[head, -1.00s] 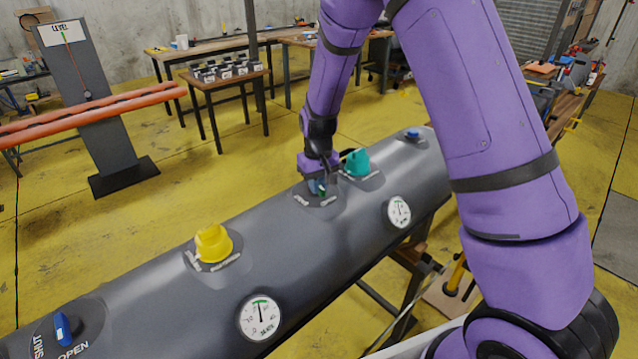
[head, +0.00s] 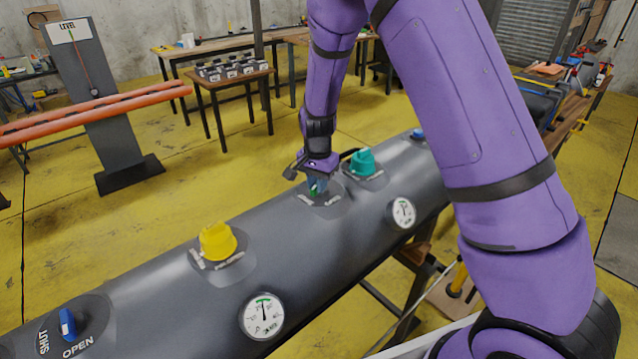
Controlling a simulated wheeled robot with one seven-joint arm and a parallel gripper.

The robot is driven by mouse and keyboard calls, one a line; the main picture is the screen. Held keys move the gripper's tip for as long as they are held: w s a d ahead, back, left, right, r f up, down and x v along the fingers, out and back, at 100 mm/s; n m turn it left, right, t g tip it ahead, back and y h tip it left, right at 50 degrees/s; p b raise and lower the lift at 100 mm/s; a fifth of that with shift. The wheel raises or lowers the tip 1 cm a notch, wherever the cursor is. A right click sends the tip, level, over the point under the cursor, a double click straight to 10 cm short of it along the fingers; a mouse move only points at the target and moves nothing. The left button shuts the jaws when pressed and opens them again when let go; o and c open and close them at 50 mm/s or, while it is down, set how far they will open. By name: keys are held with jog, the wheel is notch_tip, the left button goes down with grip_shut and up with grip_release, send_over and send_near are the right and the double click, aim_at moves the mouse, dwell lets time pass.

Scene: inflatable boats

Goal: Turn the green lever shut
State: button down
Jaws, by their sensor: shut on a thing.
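The green lever (head: 313,188) shows as a small green piece on a round patch of the grey inflatable tube (head: 145,279). My gripper (head: 316,184) is over it, pointing down, shut on the lever. The fingers hide most of the lever, so its exact angle is hard to tell. Labels beside the lever are too small to read.
A teal cap (head: 363,162) sits just right of my gripper. A yellow cap (head: 217,241), a blue lever (head: 67,322) marked SHUT and OPEN, and two gauges (head: 263,316) (head: 403,213) are also on the tube. Tables stand behind, with yellow floor between.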

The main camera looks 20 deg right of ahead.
jog(key=shift+w+a+m, duration=0.1)
jog(key=shift+w+m, duration=0.05)
jog(key=shift+m, duration=0.9)
jog(key=shift+w+a+m, duration=0.1)
jog(key=shift+m, duration=0.95)
jog(key=c, duration=1.1)
grip_release()
notch_tip(320, 180, up, 11)
jog(key=shift+f, duration=0.1)
